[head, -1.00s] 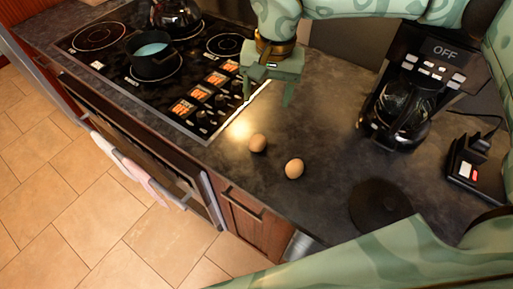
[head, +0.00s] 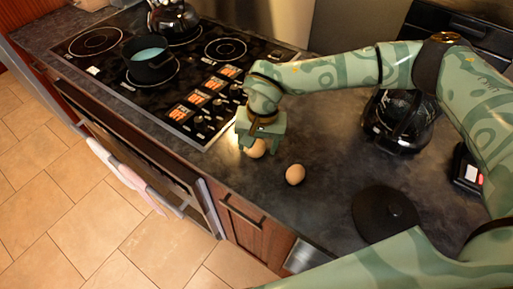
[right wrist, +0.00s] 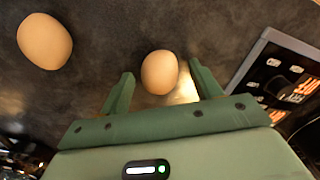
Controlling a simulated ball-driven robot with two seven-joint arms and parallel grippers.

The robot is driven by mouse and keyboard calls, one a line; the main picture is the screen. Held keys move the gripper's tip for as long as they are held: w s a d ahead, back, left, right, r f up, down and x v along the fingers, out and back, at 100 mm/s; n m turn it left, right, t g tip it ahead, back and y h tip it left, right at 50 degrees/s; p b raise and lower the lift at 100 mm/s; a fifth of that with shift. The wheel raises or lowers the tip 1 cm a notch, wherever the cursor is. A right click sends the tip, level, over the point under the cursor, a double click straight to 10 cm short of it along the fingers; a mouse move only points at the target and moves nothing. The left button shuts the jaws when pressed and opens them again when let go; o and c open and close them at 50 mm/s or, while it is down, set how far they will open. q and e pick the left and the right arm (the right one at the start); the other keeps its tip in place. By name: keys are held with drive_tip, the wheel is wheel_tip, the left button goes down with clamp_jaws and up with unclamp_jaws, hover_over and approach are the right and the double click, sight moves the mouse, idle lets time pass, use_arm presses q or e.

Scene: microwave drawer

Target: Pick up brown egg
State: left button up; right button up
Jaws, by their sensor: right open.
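Two brown eggs lie on the dark counter. One egg (head: 256,149) is at my right gripper (head: 252,144), which partly covers it in the head view. In the right wrist view this egg (right wrist: 160,72) sits between and slightly beyond the open fingertips (right wrist: 162,82), with a gap on each side. The other egg (head: 295,175) lies to the right and nearer the counter's front edge; it also shows at the upper left of the right wrist view (right wrist: 45,41). My right gripper is open and empty. My left gripper is not in view.
The black stovetop (head: 205,60) lies left of the eggs, with a pot (head: 148,68) and a kettle (head: 174,20) on it. A coffee maker's glass carafe (head: 398,125) stands right. A round dark disc (head: 384,211) lies front right. Counter between the eggs and disc is clear.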

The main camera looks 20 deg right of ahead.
drive_tip(key=c, duration=0.7)
drive_tip(key=shift+c, duration=0.2)
